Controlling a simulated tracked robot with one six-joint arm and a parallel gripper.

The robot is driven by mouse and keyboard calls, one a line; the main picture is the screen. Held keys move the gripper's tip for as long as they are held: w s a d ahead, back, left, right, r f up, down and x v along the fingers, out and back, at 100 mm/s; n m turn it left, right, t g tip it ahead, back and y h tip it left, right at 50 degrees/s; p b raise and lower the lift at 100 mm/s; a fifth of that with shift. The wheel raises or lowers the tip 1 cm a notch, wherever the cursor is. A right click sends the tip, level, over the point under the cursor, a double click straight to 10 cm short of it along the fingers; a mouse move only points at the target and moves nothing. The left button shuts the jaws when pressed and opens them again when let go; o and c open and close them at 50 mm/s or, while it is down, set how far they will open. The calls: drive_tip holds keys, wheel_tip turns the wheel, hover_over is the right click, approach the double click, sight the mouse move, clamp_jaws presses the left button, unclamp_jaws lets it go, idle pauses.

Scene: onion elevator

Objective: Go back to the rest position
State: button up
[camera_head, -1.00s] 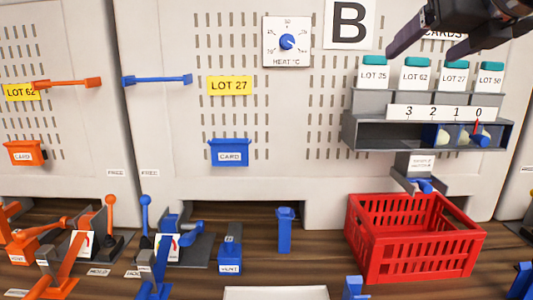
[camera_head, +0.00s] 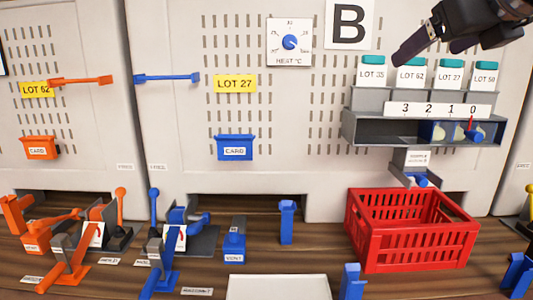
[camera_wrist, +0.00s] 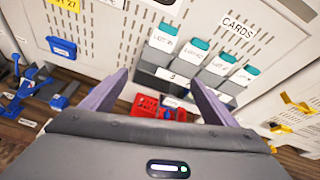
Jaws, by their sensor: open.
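My gripper (camera_head: 430,47) is at the upper right of the head view, in front of the panel and above the lot cards. Its two fingers are apart, with nothing between them. In the wrist view my gripper (camera_wrist: 160,95) also shows open and empty. The white cards with teal tops, such as LOT 35 (camera_head: 373,74) and LOT 50 (camera_head: 485,76), stand in a row in the grey card rack (camera_head: 370,98). The wrist view shows this row beyond the right finger.
A red crate (camera_head: 412,252) stands on the wooden bench below the grey sample shelf (camera_head: 380,131). Blue and orange levers stand at the left. A white tray (camera_head: 278,286) lies at the front. A blue card holder (camera_head: 235,146) hangs on the panel.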

wheel_tip(320, 180, down, 23)
drive_tip(key=s+n+g, duration=0.2)
drive_tip(key=n+g, duration=0.2)
drive_tip(key=n, duration=1.4)
drive_tip(key=s+a+f+n+g, duration=0.1)
drive_tip(key=s+a+f+n, duration=0.3)
drive_tip(key=f, duration=0.4)
drive_tip(key=s+a+f+n+g, duration=0.1)
drive_tip(key=s+a+f+n, duration=0.3)
drive_tip(key=s+f+n, duration=0.2)
drive_tip(key=s+a+f+n+g, duration=0.2)
drive_tip(key=s+a+f+n, duration=0.2)
drive_tip(key=f, duration=0.7)
drive_tip(key=shift+s+n, duration=0.45)
drive_tip(key=shift+n, duration=0.15)
drive_tip(key=shift+f, duration=0.1)
drive_tip(key=shift+c, duration=0.2)
